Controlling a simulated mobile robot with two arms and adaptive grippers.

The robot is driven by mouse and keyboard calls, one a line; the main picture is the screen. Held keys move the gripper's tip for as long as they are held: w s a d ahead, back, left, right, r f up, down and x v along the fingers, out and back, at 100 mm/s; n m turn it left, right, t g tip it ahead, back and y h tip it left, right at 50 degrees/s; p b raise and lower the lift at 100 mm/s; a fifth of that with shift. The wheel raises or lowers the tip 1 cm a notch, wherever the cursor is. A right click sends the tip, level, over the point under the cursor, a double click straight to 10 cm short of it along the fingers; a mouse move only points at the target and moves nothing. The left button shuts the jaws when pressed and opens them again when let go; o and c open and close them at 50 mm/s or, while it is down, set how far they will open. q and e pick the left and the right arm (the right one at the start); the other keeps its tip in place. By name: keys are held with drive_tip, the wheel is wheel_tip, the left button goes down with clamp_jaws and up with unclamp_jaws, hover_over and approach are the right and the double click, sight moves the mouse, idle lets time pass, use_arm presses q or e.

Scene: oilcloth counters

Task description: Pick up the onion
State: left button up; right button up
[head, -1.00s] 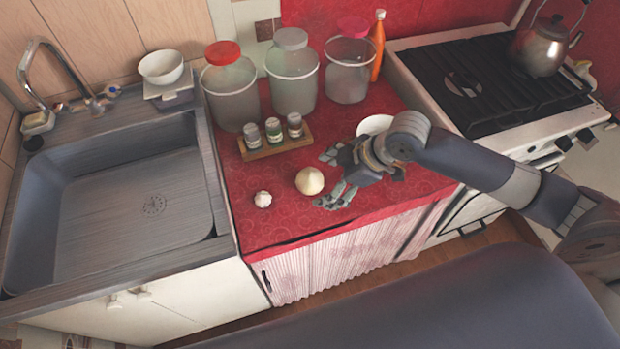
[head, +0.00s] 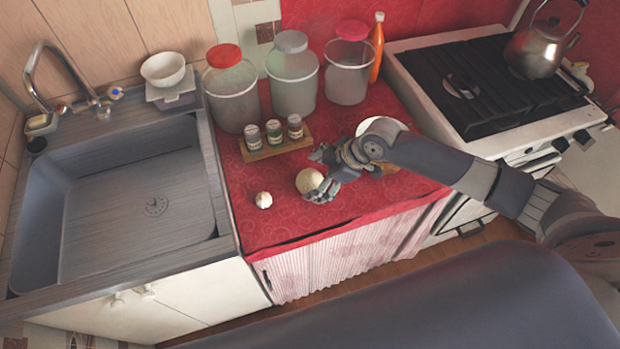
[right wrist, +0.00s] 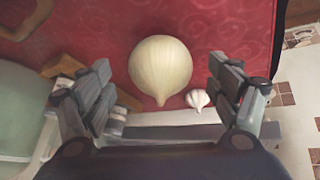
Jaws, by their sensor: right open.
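The onion (head: 309,181) is pale and round and sits on the red oilcloth counter. In the right wrist view the onion (right wrist: 160,70) lies between the two open fingers, with a gap on each side. My right gripper (head: 318,176) reaches it from the right in the head view, its fingers on either side of the onion and partly covering its right edge. It also shows in the right wrist view (right wrist: 160,92), open and empty. My left gripper is not in view.
A garlic bulb (head: 264,200) sits just left of the onion. A wooden rack of small jars (head: 274,140) stands behind, with large lidded jars (head: 292,82) further back. A white bowl (head: 382,127) is behind my right wrist. The sink (head: 135,190) lies left.

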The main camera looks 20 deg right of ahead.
drive_tip(key=shift+x, duration=1)
drive_tip(key=c, duration=1.2)
drive_tip(key=shift+c, duration=0.3)
